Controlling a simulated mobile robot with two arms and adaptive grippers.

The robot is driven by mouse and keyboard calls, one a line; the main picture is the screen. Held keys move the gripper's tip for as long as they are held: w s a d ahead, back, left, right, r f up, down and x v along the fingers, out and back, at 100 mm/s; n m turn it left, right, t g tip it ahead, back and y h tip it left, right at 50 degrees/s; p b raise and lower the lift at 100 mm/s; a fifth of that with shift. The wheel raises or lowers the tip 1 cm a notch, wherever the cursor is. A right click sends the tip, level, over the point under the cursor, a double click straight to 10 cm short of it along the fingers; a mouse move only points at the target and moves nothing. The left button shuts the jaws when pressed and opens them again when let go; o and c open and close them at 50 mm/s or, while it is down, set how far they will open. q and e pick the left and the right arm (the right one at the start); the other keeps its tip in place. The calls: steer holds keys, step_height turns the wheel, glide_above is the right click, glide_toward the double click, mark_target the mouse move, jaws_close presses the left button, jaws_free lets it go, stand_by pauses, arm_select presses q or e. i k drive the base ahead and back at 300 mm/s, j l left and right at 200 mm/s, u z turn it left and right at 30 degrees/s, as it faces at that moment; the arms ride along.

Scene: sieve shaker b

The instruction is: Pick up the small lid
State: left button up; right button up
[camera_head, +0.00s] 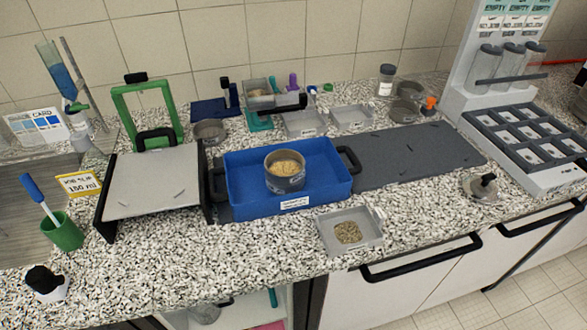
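A small round metal lid with a black knob (481,187) lies on the speckled counter at the right. It sits in front of the dark grey mat and left of the rack of compartments. Nothing covers it. Neither of my grippers shows in the head view, so I cannot see where they are relative to the lid.
A blue tray (328,192) with black handles holds a round metal sieve (285,181) with grainy material. A grey tray (332,238) with grains stands in front. A dark grey mat (420,155) lies behind the lid. The compartment rack (565,184) stands right.

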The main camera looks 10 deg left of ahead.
mark_target(482, 190)
steer(key=i+l, duration=0.15)
steer(key=l, duration=0.2)
steer(key=i+l, duration=0.2)
steer(key=l, duration=0.15)
steer(key=i+l, duration=0.15)
steer(key=l, duration=0.2)
steer(key=u, duration=0.05)
